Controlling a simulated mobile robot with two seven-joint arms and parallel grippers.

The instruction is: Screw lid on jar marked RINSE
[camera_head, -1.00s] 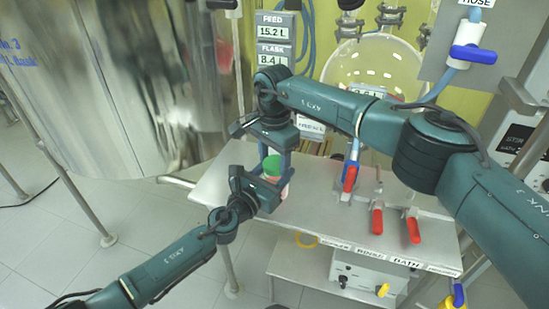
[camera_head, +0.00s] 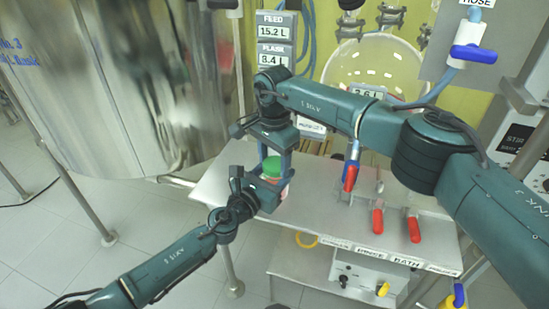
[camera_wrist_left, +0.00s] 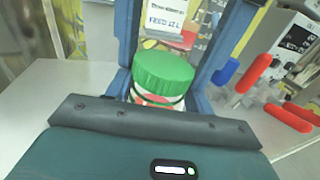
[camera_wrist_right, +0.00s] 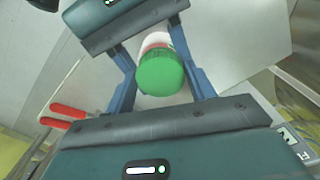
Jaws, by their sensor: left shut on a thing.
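A white jar with red markings (camera_wrist_left: 160,101) stands upright above the table top, with a round green lid (camera_wrist_left: 163,72) on its top. The lid also shows in the head view (camera_head: 271,167) and the right wrist view (camera_wrist_right: 160,74). My left gripper (camera_head: 272,192) is shut on the jar from the lower left. My right gripper (camera_head: 274,155) points down from above, its blue fingers on either side of the lid; they look spread, and whether they touch it is hard to see. The jar's own writing is not readable, and much of its body is hidden.
The grey table (camera_head: 310,210) has labels along its front edge, one reading RINSE (camera_head: 369,252). Red-handled valves (camera_head: 378,220) stand right of the jar. A large steel vessel (camera_head: 120,90) fills the left, and a glass flask (camera_head: 370,65) hangs behind my right arm.

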